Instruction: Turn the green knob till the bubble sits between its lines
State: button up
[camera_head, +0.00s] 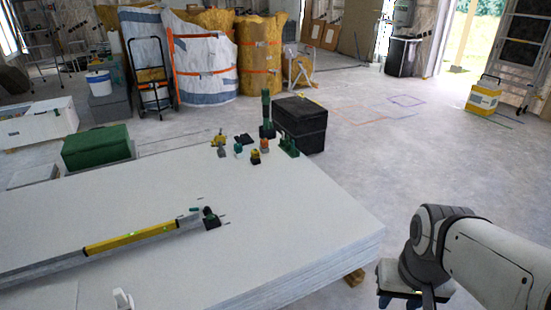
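A yellow spirit level (150,232) lies along a grey rail on the white panel stack (290,215). A small bright green spot (131,234) on it looks like the vial; the bubble and its lines are too small to make out. A small dark block (211,218) stands at the level's right end. A small green piece (193,209) beside it may be the green knob; I cannot tell for sure. My gripper (405,299) is at the bottom right, past the stack's right edge and far from the level. It is partly cut off by the frame, so its opening does not show clearly.
Several small coloured fixtures (255,157) and a green post (266,115) stand at the stack's far edge, by a black box (302,124). A green box (96,147) is at left. A small white piece (122,299) sits at the near edge.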

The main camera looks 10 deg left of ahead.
aim_at(210, 217)
jog(key=u, duration=0.15)
jog(key=i, duration=1)
jog(key=u, duration=0.65)
jog(key=i, duration=0.35)
jog(key=u, duration=0.35)
jog(key=k, duration=0.8)
jog(key=u, duration=0.15)
jog(key=i, duration=0.8)
